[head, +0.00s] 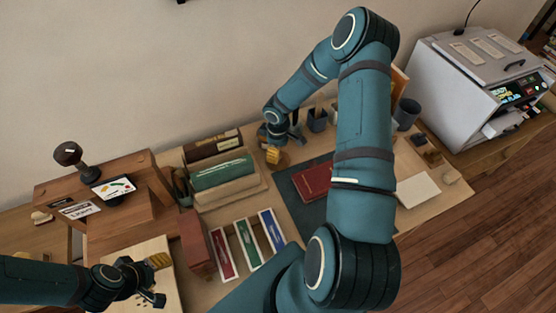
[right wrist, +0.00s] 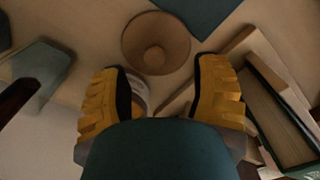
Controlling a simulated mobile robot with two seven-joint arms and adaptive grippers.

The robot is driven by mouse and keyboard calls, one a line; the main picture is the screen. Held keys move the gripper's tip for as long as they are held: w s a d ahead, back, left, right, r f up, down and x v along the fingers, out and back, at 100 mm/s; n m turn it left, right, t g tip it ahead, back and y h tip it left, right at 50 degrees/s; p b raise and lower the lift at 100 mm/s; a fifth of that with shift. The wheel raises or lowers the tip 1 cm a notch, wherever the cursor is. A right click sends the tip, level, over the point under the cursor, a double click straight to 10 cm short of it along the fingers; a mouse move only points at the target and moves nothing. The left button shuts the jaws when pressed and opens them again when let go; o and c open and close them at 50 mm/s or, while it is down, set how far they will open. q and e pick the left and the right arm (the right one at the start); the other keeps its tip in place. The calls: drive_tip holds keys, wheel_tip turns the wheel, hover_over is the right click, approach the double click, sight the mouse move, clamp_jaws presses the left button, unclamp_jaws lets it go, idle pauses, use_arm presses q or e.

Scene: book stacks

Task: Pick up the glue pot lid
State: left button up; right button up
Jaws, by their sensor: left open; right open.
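The glue pot lid (right wrist: 156,43) looks like a round brown disc with a small knob in its middle. It lies on the tan surface at the top middle of the right wrist view, just beyond my fingertips. My right gripper (right wrist: 160,98) is open and empty, with its yellow finger pads on either side. A pale round rim, perhaps the glue pot (right wrist: 139,92), shows partly between the pads, mostly hidden by my gripper. In the head view my right gripper (head: 277,150) is at the back middle of the table; I cannot make out the lid there. My left gripper (head: 158,278) is open at the lower left.
A green book (head: 222,172) and brown books stand left of my right gripper. A red book (head: 312,182) lies on a dark mat (head: 313,212). Cups (head: 407,113) stand at the back. A tray with coloured strips (head: 248,243) is in front. A large white machine (head: 455,85) stands right.

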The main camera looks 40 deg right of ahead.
drive_tip(key=f, duration=0.4)
drive_tip(key=shift+w+d+f, duration=0.25)
drive_tip(key=shift+f, duration=0.05)
clamp_jaws()
